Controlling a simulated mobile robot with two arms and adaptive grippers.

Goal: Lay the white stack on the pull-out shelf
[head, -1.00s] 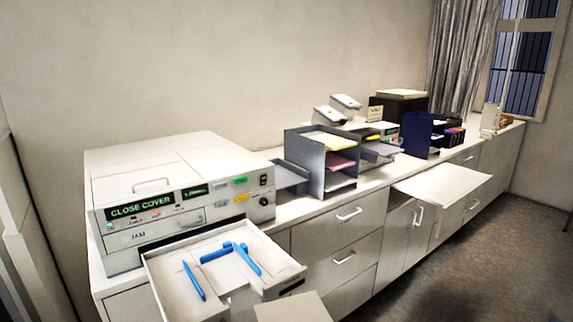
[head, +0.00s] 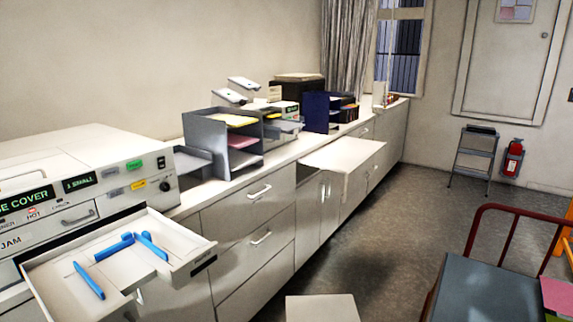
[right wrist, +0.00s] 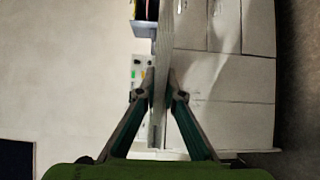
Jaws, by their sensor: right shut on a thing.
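The white stack (right wrist: 166,50) shows edge-on in the right wrist view as a thin, pale upright strip. My right gripper (right wrist: 161,90) is shut on it, one finger on each side. A flat white top (head: 321,308) at the bottom of the head view appears to be the same stack, with the gripper hidden there. The pull-out shelf (head: 345,152), a bare white board, sticks out from the counter front, beyond the stack and apart from it. My left gripper is not in view.
Grey letter trays (head: 215,140) stand on the counter. A red-railed cart (head: 480,285) is at right. The floor between is clear.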

